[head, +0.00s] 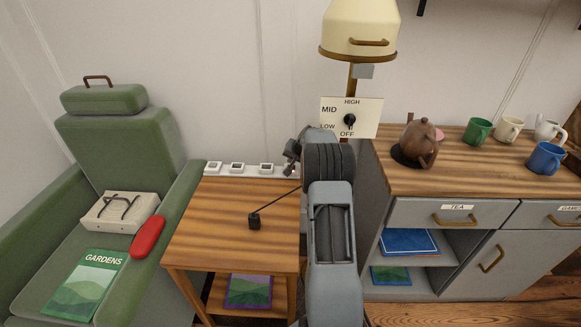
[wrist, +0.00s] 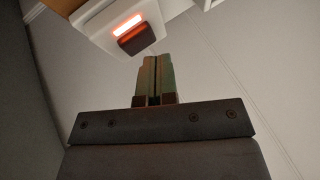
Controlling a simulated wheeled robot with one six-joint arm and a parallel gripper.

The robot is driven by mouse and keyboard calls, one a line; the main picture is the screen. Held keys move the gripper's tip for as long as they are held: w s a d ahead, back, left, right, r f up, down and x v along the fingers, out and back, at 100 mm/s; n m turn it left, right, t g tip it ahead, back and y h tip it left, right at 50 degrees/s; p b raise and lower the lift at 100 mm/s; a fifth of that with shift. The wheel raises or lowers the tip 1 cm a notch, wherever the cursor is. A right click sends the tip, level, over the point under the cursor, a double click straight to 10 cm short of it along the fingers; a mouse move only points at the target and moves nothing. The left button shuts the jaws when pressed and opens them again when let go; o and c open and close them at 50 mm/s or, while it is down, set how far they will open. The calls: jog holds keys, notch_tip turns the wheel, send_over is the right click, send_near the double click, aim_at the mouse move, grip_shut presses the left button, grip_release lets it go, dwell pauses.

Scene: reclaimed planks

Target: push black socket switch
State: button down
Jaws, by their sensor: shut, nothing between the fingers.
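A white socket strip (head: 237,168) with several dark switches runs along the back edge of the wooden side table (head: 205,235). In the wrist view, one dark switch (wrist: 138,41) with a glowing orange-red strip sits in a white housing (wrist: 92,22), just beyond my fingertips. My gripper (wrist: 154,62) is shut with nothing between its fingers. Its tips appear close below the switch; I cannot tell whether they touch it. In the head view my gripper (head: 291,160) is at the strip's right end, and my arm hides part of the strip there.
A dial panel (head: 365,108) and cream lamp (head: 361,25) stand behind my arm. A green armchair (head: 120,150) is left; a cabinet (head: 470,182) with teapot (head: 420,142) and mugs is right.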

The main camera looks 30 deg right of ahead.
jog(key=shift+f, duration=0.15)
dwell(0.3)
jog(key=shift+f+b, duration=0.3)
jog(key=shift+b, duration=0.3)
jog(key=shift+r, duration=0.45)
jog(key=shift+r+p, duration=2.2)
jog(key=shift+r, duration=0.85)
